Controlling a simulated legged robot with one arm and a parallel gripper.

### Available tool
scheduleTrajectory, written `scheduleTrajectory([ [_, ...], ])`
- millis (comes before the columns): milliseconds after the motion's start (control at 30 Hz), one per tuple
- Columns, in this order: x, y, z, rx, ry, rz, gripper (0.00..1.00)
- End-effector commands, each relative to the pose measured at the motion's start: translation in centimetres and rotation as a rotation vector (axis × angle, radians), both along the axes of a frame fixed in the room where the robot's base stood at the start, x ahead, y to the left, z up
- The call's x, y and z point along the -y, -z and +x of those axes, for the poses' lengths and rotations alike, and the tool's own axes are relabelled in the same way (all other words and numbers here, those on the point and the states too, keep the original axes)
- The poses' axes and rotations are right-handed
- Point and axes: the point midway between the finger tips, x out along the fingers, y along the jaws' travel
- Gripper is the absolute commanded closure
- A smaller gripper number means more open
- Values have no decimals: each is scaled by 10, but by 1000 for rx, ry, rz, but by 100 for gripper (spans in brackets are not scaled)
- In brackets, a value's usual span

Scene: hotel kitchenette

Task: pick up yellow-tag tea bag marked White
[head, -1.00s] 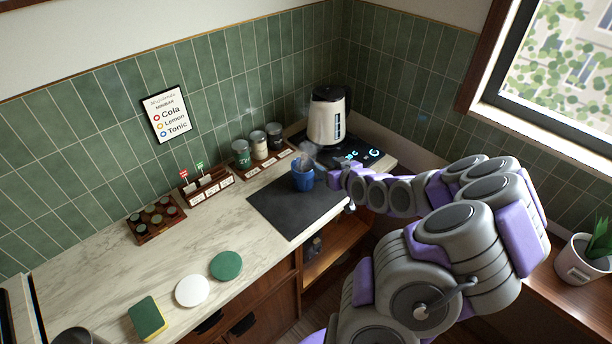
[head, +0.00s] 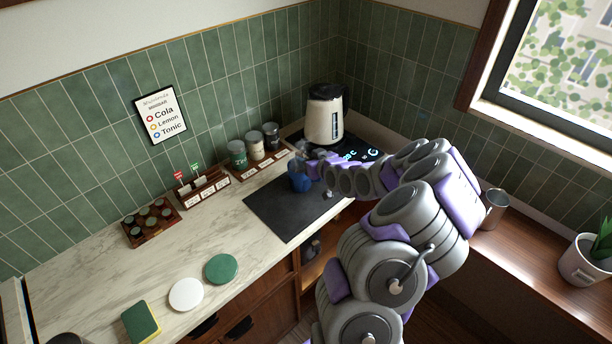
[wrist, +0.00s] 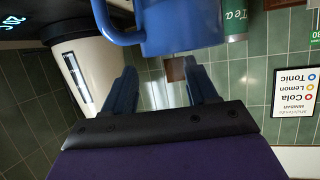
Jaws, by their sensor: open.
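A small wooden rack (head: 222,183) with white labels stands against the tiled wall. A red tag (head: 178,175) and a green tag (head: 195,167) stick up from it. I cannot make out a yellow tag or the word White in either view. My gripper (head: 308,165) is above the counter by the blue mug (head: 299,183), well right of the rack. In the wrist view my gripper (wrist: 160,70) is open, with nothing between its fingers. The mug (wrist: 182,25) shows beyond the fingertips at the top of that view.
A white kettle (head: 324,118) stands behind my gripper. Three canisters (head: 255,146) stand left of it. The dark mat (head: 285,212) lies under the mug. Dark pods in a tray (head: 152,222), coasters (head: 186,294) and a sponge (head: 141,322) are farther left. Bare marble lies between.

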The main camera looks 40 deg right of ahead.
Motion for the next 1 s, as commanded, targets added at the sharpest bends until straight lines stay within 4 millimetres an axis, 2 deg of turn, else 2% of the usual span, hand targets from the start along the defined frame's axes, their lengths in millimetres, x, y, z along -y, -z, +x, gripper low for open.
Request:
scheduleTrajectory([
  [67, -4, 5, 10, -1, -6, -3, 43],
  [233, 2, 10, 23, 0, -3, -1, 43],
  [533, 11, 16, 25, -1, 0, 12, 43],
  [567, 11, 16, 25, -1, 0, 11, 36],
  [1000, 7, 18, 25, -7, -1, 10, 78],
])
